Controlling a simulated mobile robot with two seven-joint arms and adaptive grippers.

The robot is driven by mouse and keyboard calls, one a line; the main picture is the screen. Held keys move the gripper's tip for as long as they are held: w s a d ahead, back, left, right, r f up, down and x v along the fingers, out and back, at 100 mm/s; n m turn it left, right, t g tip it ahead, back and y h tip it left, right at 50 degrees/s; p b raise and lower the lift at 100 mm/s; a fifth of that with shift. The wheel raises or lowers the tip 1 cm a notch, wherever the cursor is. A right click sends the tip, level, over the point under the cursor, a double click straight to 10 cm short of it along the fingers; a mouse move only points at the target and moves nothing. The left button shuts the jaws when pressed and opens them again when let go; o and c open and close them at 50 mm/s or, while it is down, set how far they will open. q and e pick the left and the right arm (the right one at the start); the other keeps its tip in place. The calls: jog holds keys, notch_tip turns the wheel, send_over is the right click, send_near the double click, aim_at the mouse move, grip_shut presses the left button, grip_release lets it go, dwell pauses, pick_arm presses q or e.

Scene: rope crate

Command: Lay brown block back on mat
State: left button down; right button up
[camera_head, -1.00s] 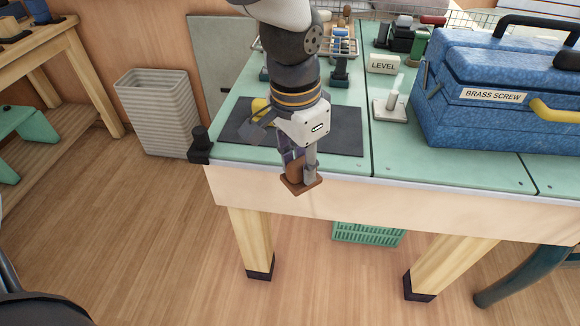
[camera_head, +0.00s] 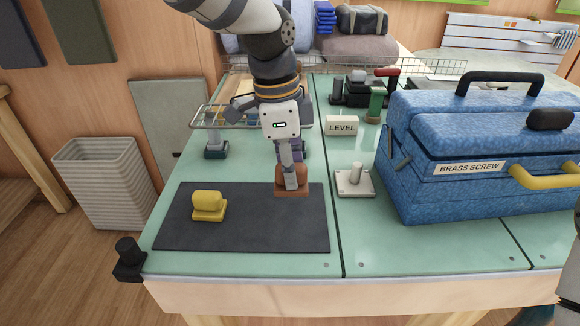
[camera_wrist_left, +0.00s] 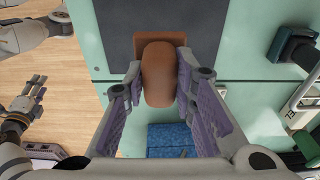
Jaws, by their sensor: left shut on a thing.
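The brown block (camera_head: 292,190) has a rounded top on a flat square base. My left gripper (camera_head: 290,172) is shut on it from above. The block is upright at the right edge of the dark grey mat (camera_head: 250,232); I cannot tell whether its base touches the mat. In the left wrist view the brown block (camera_wrist_left: 158,78) is between the two fingers, its base overlapping the mat's edge (camera_wrist_left: 150,14). My right gripper (camera_wrist_left: 22,110) seems to show small at the left of the wrist view; its opening is unclear.
A yellow block (camera_head: 208,204) stands on the mat's left part. A white block with a peg (camera_head: 355,182) stands right of the mat, before the LEVEL sign (camera_head: 342,126). A blue toolbox (camera_head: 440,195) fills the right. The mat's front and middle are clear.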

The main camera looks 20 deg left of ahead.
pick_arm(q)
jog(key=shift+f+b, duration=0.3)
jog(key=shift+f, duration=2.65)
jog(key=shift+f, duration=0.55)
jog(key=c, duration=1.2)
grip_release()
jog(key=shift+c, duration=0.2)
jog(key=r, duration=0.4)
jog(key=a+r, duration=0.1)
jog(key=r, duration=0.7)
jog(key=shift+s+a, duration=0.15)
jog(key=shift+a, duration=0.15)
